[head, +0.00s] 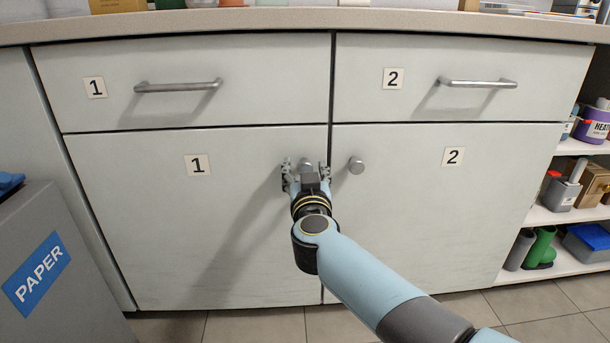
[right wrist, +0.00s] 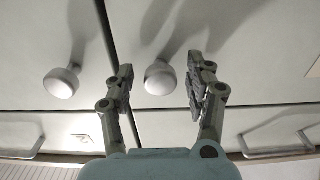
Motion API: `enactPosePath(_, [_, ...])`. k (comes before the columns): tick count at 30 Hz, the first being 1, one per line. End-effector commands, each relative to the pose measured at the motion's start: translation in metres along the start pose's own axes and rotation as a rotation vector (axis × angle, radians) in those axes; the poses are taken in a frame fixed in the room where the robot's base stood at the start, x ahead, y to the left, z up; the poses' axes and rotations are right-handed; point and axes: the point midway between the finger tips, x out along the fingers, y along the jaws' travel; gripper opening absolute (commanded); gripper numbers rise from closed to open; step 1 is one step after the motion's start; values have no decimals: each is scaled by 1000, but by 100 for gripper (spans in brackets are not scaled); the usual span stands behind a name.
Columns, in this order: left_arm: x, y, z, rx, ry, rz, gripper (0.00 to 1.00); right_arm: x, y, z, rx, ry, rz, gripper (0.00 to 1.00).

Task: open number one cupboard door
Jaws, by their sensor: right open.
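The number one cupboard door (head: 160,230) is the pale left-hand lower door, marked with a "1" label (head: 198,165), and it is shut. Its round metal knob (head: 306,162) is near its upper right corner. My right gripper (head: 306,170) is in front of this knob, with a finger on either side. In the right wrist view, the knob (right wrist: 160,78) shows between the two open fingers (right wrist: 160,88), with a gap visible to each side. Whether the fingertips reach past the knob is hard to tell. My left gripper is not in view.
The number two door (head: 430,220) has its own knob (head: 357,165) just right of my gripper. Drawers with bar handles (head: 178,86) are above, under the countertop (head: 250,20). A grey paper bin (head: 60,270) stands at left. Open shelves (head: 570,215) with goods are at right.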

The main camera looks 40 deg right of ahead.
Motion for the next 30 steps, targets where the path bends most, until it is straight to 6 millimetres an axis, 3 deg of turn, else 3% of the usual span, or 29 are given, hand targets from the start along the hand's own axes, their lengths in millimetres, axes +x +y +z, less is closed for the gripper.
enactPosePath(11, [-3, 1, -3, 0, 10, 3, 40, 8, 0, 0, -1, 0, -1, 55])
enactPosePath(24, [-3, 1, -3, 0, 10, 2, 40, 8, 0, 0, 0, 0, -1, 0])
enactPosePath(30, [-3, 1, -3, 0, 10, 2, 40, 8, 0, 0, 0, 0, -1, 0])
